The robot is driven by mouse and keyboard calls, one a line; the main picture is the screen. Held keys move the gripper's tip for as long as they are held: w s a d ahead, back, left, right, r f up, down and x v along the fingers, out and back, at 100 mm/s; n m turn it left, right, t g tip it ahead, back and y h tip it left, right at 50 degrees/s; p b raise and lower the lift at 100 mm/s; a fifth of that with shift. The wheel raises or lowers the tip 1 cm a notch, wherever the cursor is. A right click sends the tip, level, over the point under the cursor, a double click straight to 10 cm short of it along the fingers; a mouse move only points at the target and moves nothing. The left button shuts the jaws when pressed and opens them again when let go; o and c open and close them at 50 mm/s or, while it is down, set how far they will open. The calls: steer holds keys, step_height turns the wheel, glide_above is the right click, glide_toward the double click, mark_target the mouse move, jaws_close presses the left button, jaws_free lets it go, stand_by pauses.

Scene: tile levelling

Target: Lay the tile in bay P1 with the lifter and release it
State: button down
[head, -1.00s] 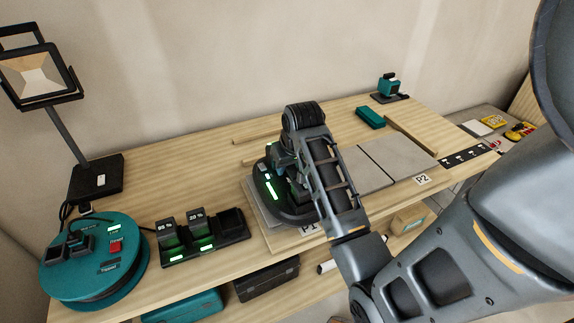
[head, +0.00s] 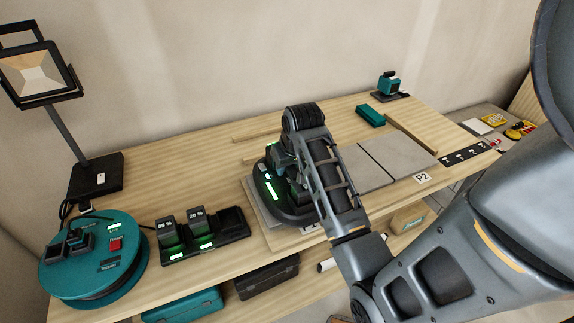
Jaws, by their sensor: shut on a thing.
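The lifter (head: 268,187) is a dark, rounded device with lit green bars. I cannot tell whether the tile rests fully on the bay floor. My gripper (head: 290,170) is at the lifter, shut on it; its fingers are mostly hidden by my wrist and forearm. The P1 label (head: 311,229) is largely covered by the lifter and arm.
Grey tiles (head: 398,158) lie right of the lifter by the P2 label (head: 423,177). A battery charger (head: 233,220) and teal cable reel (head: 70,277) stand left. A work lamp (head: 95,178) is behind them. A teal block (head: 371,115) and wood strips (head: 410,133) lie behind the tiles.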

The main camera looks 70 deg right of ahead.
steer(key=shift+r, duration=0.1)
steer(key=c, duration=0.8)
jaws_free()
steer(key=shift+o, duration=0.2)
steer(key=shift+f, duration=0.25)
steer(key=v, duration=0.8)
